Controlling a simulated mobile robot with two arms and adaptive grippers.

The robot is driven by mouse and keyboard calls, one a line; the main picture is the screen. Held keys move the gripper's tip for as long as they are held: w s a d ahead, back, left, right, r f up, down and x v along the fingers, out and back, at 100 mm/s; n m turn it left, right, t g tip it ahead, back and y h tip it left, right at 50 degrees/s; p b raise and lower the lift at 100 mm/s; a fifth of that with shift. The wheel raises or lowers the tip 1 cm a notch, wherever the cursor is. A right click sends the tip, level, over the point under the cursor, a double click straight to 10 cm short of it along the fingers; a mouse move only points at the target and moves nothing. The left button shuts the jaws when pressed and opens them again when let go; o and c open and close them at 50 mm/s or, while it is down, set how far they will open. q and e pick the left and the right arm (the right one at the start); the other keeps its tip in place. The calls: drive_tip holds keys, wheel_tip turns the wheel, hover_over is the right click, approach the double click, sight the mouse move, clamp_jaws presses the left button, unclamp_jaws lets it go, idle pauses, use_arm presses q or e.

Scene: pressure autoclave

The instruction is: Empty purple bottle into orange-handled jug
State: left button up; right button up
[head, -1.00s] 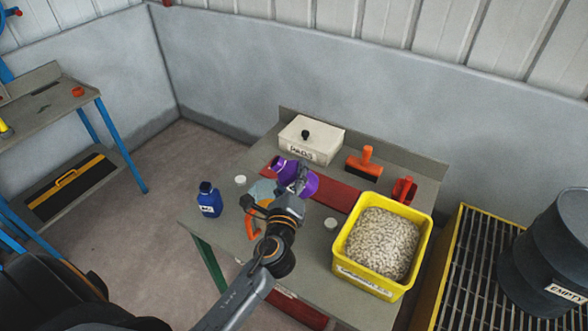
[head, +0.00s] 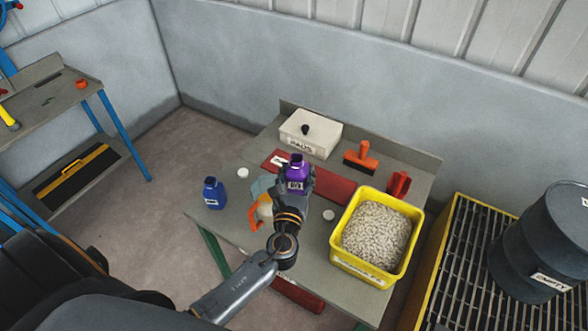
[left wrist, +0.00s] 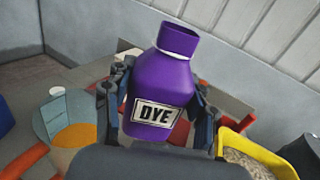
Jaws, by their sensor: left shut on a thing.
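The purple bottle (head: 297,170) with a DYE label stands near upright in my left gripper (head: 296,182), above the table. In the left wrist view the bottle (left wrist: 163,85) fills the middle, uncapped, with a finger of my left gripper (left wrist: 157,112) on each side. The jug (head: 262,188) with its orange handle (head: 253,219) stands on the table just left of the gripper, partly hidden by it. In the left wrist view the pale blue jug (left wrist: 62,118) is at lower left, with orange liquid showing inside. My right gripper is out of view.
A blue bottle (head: 213,193) stands left of the jug. White caps (head: 243,172) (head: 328,215) lie on the table. A yellow bin of pale granules (head: 347,258) is at right, a PADS box (head: 311,134) and an orange-handled brush (head: 361,156) at the back.

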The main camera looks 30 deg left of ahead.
sight(297, 169)
use_arm(q)
drive_tip(key=shift+r, duration=0.15)
wheel_tip(297, 169, up, 3)
drive_tip(key=p, duration=0.3)
idle(0.4)
